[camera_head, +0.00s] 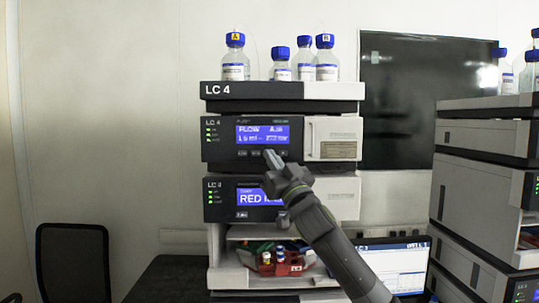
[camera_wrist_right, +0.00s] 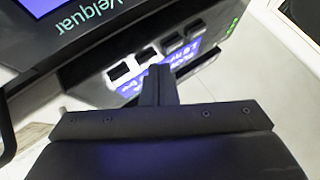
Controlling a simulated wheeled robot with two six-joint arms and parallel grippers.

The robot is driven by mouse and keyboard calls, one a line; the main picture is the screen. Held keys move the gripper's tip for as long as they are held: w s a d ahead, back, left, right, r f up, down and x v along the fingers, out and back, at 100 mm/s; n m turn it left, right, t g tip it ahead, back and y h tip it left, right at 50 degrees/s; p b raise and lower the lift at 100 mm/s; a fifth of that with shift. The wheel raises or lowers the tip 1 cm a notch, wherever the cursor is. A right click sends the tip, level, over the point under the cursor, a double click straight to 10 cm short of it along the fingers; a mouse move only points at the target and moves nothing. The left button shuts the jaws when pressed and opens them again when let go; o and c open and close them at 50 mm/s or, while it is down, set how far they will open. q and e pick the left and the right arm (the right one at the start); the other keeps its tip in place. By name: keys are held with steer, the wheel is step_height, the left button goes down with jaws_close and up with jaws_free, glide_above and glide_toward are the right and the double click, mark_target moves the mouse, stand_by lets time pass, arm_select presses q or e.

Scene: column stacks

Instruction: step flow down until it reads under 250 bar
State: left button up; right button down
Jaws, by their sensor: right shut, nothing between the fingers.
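The pump module of the LC 4 stack (camera_head: 222,147) has a blue display (camera_head: 263,134) reading FLOW with a smaller line below. The bar figure is too blurred to read with certainty. A row of small keys sits under the display, and its keys (camera_wrist_right: 145,54) also show in the right wrist view. My right gripper (camera_head: 272,160) is shut and empty, its tips just below and in front of the key row and covering part of it. In the wrist view its fingers (camera_wrist_right: 159,72) point at the keys; I cannot tell whether they touch. My left gripper is not in view.
Below is a module with a blue display starting RED (camera_head: 262,196), partly hidden by my right arm. Blue-capped bottles (camera_head: 327,63) stand on top. An open shelf holds a red tray (camera_head: 267,270). A second stack (camera_head: 475,190) and a laptop screen (camera_head: 395,262) are at right.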

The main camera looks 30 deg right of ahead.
steer(key=shift+w+d, duration=0.15)
steer(key=shift+w, duration=0.05)
steer(key=shift+s, duration=0.1)
stand_by(0.4)
steer(key=shift+s+a+b, duration=0.45)
steer(key=shift+s, duration=0.15)
steer(key=s+a, duration=0.1)
steer(key=s+b, duration=0.1)
steer(key=s, duration=0.1)
steer(key=s+a, duration=0.1)
steer(key=shift+s+a+b, duration=0.15)
steer(key=shift+a+b, duration=0.15)
steer(key=shift+b, duration=0.05)
steer(key=shift+f, duration=0.1)
stand_by(0.7)
